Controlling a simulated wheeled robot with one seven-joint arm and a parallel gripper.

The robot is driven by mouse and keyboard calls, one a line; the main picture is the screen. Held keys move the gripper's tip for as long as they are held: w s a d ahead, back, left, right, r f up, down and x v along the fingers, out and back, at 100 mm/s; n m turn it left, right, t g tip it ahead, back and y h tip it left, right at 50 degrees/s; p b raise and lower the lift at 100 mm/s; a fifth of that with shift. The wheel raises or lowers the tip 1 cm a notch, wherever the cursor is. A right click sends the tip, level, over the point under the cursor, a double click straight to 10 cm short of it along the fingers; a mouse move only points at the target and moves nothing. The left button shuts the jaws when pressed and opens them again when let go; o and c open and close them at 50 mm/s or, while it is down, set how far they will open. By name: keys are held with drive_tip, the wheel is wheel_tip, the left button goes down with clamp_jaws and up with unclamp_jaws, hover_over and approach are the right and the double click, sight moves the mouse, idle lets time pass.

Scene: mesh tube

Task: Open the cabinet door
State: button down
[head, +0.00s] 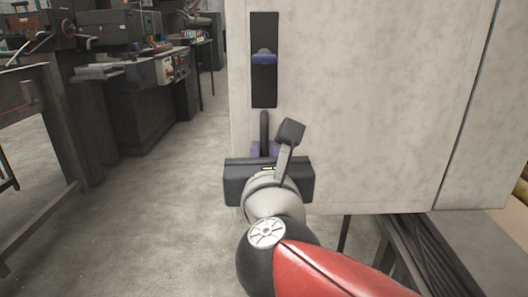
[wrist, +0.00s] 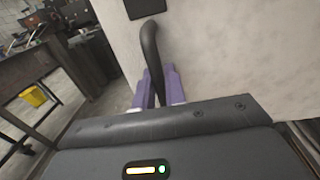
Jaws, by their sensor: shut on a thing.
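The cabinet door (head: 370,100) is a pale grey panel, upright in front of me. A black bar handle (head: 264,125) stands on its left part, below a black plate with a blue latch (head: 263,57). My gripper (head: 265,150) is at the handle's lower part, with its purple fingers shut on it. In the wrist view the curved black handle (wrist: 150,45) runs down between the purple fingertips (wrist: 159,85). The lower end of the handle is hidden by my gripper. Whether the door stands slightly ajar I cannot tell.
A dark vertical seam (head: 465,110) separates the door from another pale panel at right. Dark machines (head: 125,75) and a workbench (head: 45,110) stand at left. The floor (head: 150,210) between them and the cabinet is clear. A yellow bin (wrist: 34,96) is under the bench.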

drive_tip(key=c, duration=1.8)
unclamp_jaws()
drive_tip(key=s+p, duration=0.1)
drive_tip(key=s, duration=0.6)
drive_tip(key=shift+s+d, duration=0.3)
drive_tip(key=shift+s, duration=0.1)
